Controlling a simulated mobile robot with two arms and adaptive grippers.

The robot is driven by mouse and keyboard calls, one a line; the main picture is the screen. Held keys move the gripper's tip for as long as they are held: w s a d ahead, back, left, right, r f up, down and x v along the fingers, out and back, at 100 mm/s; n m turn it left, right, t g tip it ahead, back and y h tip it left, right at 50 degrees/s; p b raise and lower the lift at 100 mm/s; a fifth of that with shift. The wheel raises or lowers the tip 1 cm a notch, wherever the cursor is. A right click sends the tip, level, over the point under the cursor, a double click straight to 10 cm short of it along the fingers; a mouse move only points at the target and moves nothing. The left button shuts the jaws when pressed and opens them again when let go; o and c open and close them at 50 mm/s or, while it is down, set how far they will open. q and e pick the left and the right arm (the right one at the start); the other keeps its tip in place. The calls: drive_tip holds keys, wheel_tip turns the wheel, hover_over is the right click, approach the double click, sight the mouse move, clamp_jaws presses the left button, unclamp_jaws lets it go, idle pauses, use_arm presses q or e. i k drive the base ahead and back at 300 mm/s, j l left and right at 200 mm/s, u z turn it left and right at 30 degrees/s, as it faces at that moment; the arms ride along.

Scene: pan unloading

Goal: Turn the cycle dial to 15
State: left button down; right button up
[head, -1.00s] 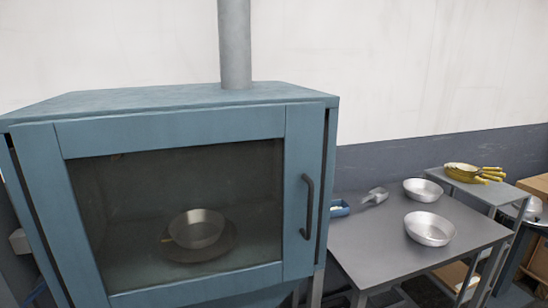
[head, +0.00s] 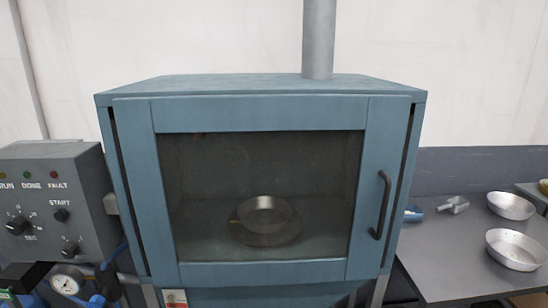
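The grey control box (head: 82,165) stands at the left of the head view, beside the blue cabinet. The large black dial (head: 18,226) with a ring of marks and the label SEC is on its sloped front, close to the left picture edge. The numbers around it are too small to read surely, so I cannot tell its setting. RUN, DONE and FAULT lamps (head: 52,174) run along the top.
The blue cabinet (head: 385,120) has a shut glass door with a black handle (head: 381,205); a metal pan (head: 264,216) sits inside. A grey table (head: 440,265) with pans and a scoop stands right.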

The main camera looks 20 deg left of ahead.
sight(18, 225)
drive_tip(key=u, duration=1.8)
